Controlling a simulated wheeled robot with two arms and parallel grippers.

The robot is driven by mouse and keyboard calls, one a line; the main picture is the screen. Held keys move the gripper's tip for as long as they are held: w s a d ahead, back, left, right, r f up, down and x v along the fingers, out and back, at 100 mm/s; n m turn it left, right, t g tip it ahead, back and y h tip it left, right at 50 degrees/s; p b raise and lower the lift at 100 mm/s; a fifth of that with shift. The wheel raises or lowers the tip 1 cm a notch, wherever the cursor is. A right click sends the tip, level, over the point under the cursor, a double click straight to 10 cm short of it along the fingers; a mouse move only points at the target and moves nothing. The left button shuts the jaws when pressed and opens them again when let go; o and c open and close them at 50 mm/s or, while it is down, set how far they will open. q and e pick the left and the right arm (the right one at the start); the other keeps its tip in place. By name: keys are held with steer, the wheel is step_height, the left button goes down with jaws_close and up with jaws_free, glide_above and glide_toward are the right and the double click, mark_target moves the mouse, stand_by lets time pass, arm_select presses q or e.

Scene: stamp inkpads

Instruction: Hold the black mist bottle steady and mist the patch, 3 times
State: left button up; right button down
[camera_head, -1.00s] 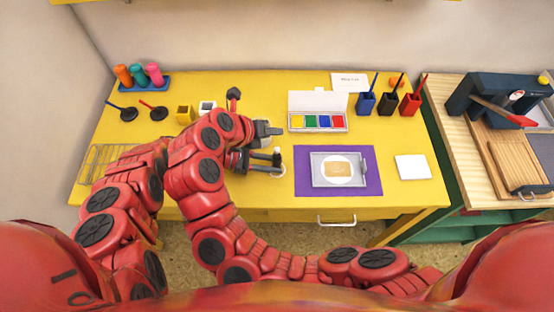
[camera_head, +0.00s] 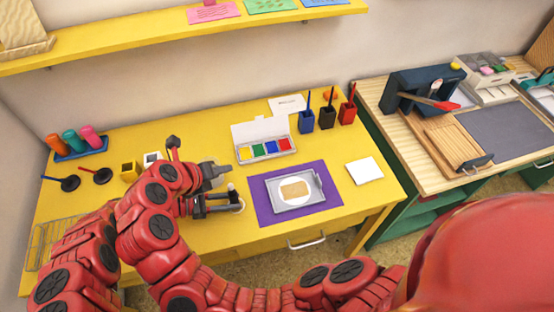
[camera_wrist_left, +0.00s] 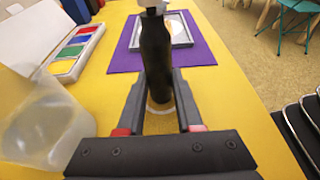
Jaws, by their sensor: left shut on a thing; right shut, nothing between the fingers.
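The black mist bottle (camera_wrist_left: 157,60) stands upright between the fingers of my left gripper (camera_wrist_left: 160,112) in the left wrist view, with its pale nozzle at the top edge. In the head view my left gripper (camera_head: 232,201) is the lower one, shut around the dark bottle (camera_head: 233,192) left of the purple mat. The tan patch (camera_head: 294,189) lies on a white disc in a grey tray (camera_head: 313,203) on the purple mat (camera_head: 262,214).
An open paint box (camera_head: 264,150) stands behind the mat. Several brush pots (camera_head: 327,118) are at the back right. A white square (camera_head: 364,170) lies right of the mat. A clear rounded thing (camera_wrist_left: 45,130) is beside my left gripper in the wrist view.

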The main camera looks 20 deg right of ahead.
arm_select(q)
steer(key=o, duration=1.1)
steer(key=shift+a, duration=0.1)
steer(key=v, duration=1.2)
